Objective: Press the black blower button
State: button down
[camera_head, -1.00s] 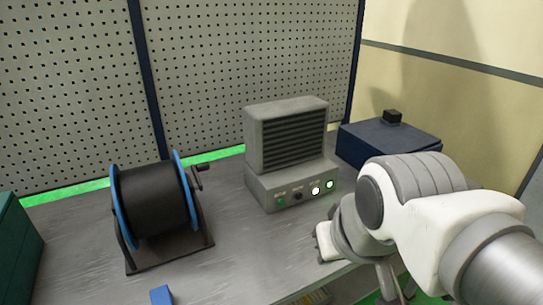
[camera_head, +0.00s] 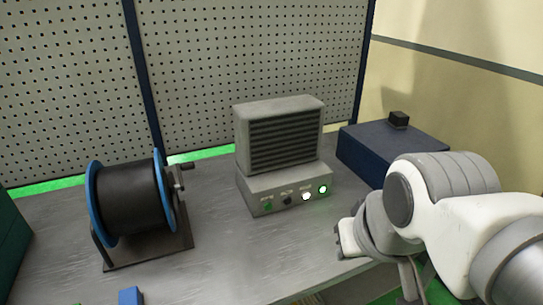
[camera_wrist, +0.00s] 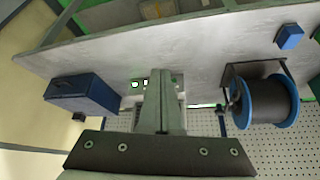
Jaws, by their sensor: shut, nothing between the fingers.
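The grey louvred blower (camera_head: 280,140) stands on the bench. Its base front carries a row of controls: a green button (camera_head: 268,206), the black button (camera_head: 287,200), a lit white one (camera_head: 306,196) and a lit green one (camera_head: 323,189). My gripper (camera_head: 340,240) is to the right of and in front of the blower base, apart from it. In the wrist view, my gripper (camera_wrist: 162,85) is shut and empty, its fingers covering most of the blower. Two lit controls show just left of the fingers; the black button is hidden there.
A black wire reel with blue rims (camera_head: 132,205) stands left of the blower. A blue box with a black knob (camera_head: 385,150) is to the right. A small blue block (camera_head: 130,296) lies at the front. The grey bench (camera_head: 240,250) is clear before the blower. A pegboard (camera_head: 60,90) stands behind.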

jog(key=n+t+h+b, duration=0.15)
jog(key=n+b, duration=0.25)
jog(key=n, duration=0.5)
send_over(303, 245)
jog(key=s+a, duration=0.4)
jog(key=shift+t, duration=0.25)
jog(key=f, duration=2.3)
jog(key=shift+s, duration=0.2)
jog(key=shift+n+t+h, duration=0.5)
jog(key=shift+n+h, duration=0.35)
jog(key=shift+n, duration=0.05)
jog(key=f, duration=0.1)
jog(key=w+d+f, duration=0.1)
jog(key=w+f, duration=0.1)
jog(key=shift+d+f, duration=0.25)
jog(key=shift+d, duration=0.15)
jog(key=w+d+f+n+t+h, duration=0.1)
jog(key=n, duration=0.1)
jog(key=w+d+f+n+t+h+b, duration=0.1)
jog(key=n, duration=0.1)
jog(key=shift+w+f, duration=0.2)
jog(key=n+t, duration=0.1)
jog(key=w+n+t+h, duration=0.1)
jog(key=shift+d+r+n, duration=0.2)
jog(key=shift+n, duration=0.2)
jog(key=shift+w+r+n+t+h+b, duration=0.35)
jog(key=shift+n+t, duration=0.25)
jog(key=shift+n, duration=0.2)
